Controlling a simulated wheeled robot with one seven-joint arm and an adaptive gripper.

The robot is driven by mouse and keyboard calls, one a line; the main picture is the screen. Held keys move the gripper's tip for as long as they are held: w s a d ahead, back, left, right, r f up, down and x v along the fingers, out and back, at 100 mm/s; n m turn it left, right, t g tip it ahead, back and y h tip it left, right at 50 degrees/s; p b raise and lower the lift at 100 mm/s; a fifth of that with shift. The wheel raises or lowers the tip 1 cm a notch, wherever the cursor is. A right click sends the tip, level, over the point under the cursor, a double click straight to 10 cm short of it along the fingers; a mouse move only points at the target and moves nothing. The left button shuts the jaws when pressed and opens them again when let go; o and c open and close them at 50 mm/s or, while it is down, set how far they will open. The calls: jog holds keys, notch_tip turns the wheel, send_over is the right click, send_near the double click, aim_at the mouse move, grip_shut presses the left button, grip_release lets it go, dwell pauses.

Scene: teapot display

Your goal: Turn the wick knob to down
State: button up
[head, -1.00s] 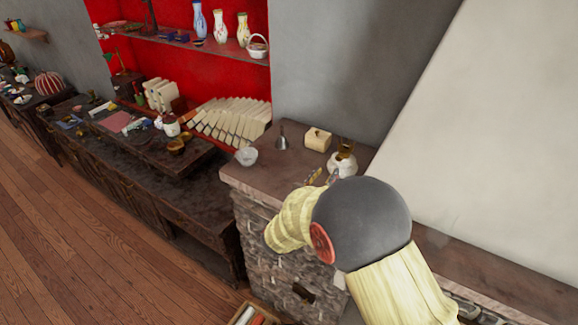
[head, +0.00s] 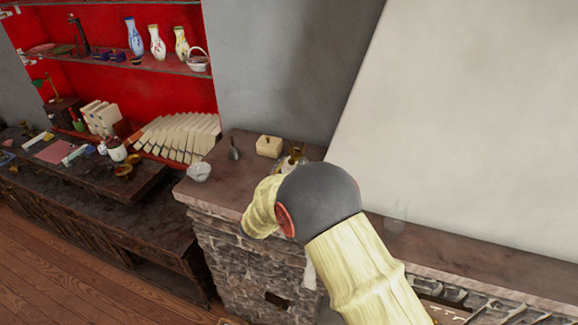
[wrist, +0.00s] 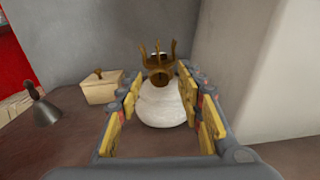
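An oil lamp with a rounded white body (wrist: 164,105) and a brass pronged top (wrist: 158,62) stands on the stone ledge, ahead of me in the wrist view. A small round brass part with a dark centre (wrist: 158,79) sits below the prongs; I cannot tell whether it is the wick knob. My gripper (wrist: 162,88) is open, with its yellow-padded fingers to the left and right of the lamp. I cannot tell whether they touch it. In the head view the lamp's brass top (head: 297,157) shows just above my arm, which hides my gripper and most of the lamp.
A lidded cream box (wrist: 102,87) and a grey metal bell or funnel (wrist: 42,108) stand left of the lamp on the ledge (head: 236,165). A pale bowl (head: 198,171) is near the ledge's left end. A slanted white wall (head: 460,110) rises close on the right.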

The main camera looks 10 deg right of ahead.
jog(key=c, duration=0.3)
grip_shut()
dwell(0.4)
